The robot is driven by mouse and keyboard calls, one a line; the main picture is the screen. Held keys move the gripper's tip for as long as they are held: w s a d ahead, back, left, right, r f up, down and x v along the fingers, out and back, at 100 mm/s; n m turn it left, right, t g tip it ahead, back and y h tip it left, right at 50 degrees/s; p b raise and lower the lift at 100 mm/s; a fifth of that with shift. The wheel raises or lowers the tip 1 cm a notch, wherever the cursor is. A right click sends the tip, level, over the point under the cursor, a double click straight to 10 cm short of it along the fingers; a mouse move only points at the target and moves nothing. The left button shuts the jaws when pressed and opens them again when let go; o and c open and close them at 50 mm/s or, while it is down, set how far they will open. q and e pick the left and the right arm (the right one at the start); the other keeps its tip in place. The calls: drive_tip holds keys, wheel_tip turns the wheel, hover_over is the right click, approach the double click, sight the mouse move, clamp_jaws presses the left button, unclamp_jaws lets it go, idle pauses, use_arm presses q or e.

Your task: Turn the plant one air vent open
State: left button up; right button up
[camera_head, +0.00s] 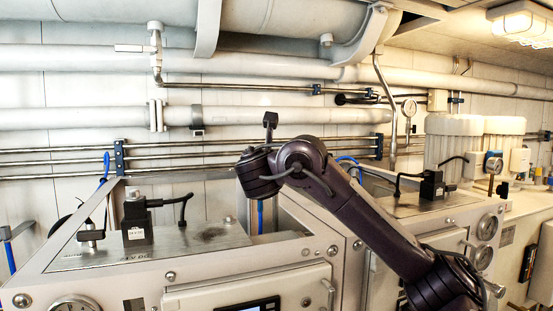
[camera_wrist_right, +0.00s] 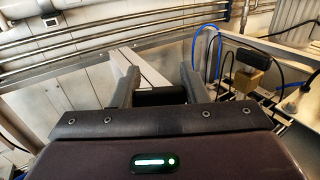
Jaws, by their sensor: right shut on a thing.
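My right arm comes in from the right in the head view, and its dark wrist (camera_head: 262,172) is over the gap between the two machine housings. The fingertips are hidden there. In the right wrist view my right gripper (camera_wrist_right: 159,92) has its two grey fingers on either side of a black, cylinder-like part (camera_wrist_right: 160,97) and is shut on it. This part may be the air vent's knob; its lower side and any turn mark are hidden behind the gripper body. I cannot tell whether the vent is open. My left gripper is not in view.
A valve with a black coil (camera_head: 136,222) stands on the left housing's top. A small T-handled fitting (camera_head: 91,233) is left of it. A blue hose (camera_wrist_right: 208,55) and a brass-bodied valve (camera_wrist_right: 250,83) stand right of the gripper. Pipes (camera_head: 60,117) run along the wall behind.

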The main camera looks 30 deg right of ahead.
drive_tip(key=n+t+y+b, duration=0.1)
drive_tip(key=n+y, duration=0.1)
drive_tip(key=n+t+y+b, duration=0.1)
drive_tip(key=y+b, duration=0.1)
drive_tip(key=y, duration=0.1)
drive_tip(key=n+t+y+b, duration=0.2)
drive_tip(key=shift+w+a+f+n+y, duration=0.15)
drive_tip(key=shift+w+a+n+y, duration=0.05)
drive_tip(key=shift+a+n+y, duration=0.15)
drive_tip(key=shift+a, duration=0.1)
drive_tip(key=o, duration=1)
